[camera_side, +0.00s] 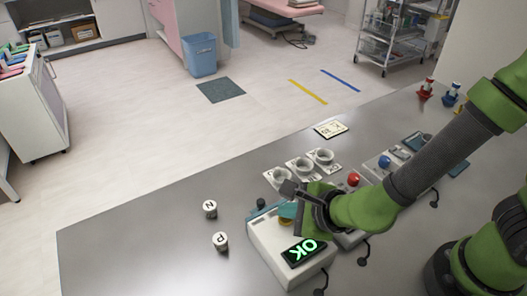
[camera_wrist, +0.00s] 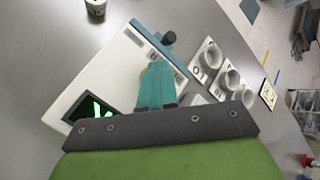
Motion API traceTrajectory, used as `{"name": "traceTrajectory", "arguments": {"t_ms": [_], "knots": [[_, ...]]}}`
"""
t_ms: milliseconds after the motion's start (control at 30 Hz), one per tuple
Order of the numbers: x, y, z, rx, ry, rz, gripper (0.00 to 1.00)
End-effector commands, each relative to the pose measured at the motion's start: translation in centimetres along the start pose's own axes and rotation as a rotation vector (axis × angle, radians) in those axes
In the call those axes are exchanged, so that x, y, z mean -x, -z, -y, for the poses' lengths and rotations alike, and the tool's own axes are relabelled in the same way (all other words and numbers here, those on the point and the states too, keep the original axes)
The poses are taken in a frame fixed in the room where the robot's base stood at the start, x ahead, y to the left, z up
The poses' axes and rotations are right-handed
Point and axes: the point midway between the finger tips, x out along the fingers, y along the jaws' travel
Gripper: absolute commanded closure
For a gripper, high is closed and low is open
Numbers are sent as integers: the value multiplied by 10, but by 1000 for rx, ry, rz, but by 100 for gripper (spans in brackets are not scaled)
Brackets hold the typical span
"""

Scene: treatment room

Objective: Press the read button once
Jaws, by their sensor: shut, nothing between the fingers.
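A white reader box (camera_side: 279,246) stands on the grey table, with a dark screen (camera_side: 304,251) glowing green with "OK". In the wrist view the box (camera_wrist: 92,75) fills the left half, and its screen (camera_wrist: 88,112) is partly hidden by my gripper's mount. My gripper (camera_side: 287,212) has teal fingers closed together, pointing down over the box top. The fingers (camera_wrist: 156,70) also show in the wrist view. A bit of yellow, seemingly a button (camera_wrist: 143,72), shows beside the fingertips and is mostly hidden. I cannot tell whether the fingertips touch it.
White holders with cups (camera_side: 303,166) stand behind the box. Boxes with a red button (camera_side: 352,179) and a blue button (camera_side: 385,161) lie right, near my arm. Two small cylinders, N (camera_side: 210,209) and P (camera_side: 220,241), stand left. The table's left part is clear.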

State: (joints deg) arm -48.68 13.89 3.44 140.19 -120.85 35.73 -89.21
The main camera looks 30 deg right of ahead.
Motion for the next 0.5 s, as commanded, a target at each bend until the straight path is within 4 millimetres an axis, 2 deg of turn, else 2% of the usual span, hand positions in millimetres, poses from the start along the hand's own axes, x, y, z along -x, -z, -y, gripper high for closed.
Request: {"name": "traceTrajectory", "arguments": {"t_ms": [500], "knots": [[12,-8,8,-1,0,-1,100]]}}
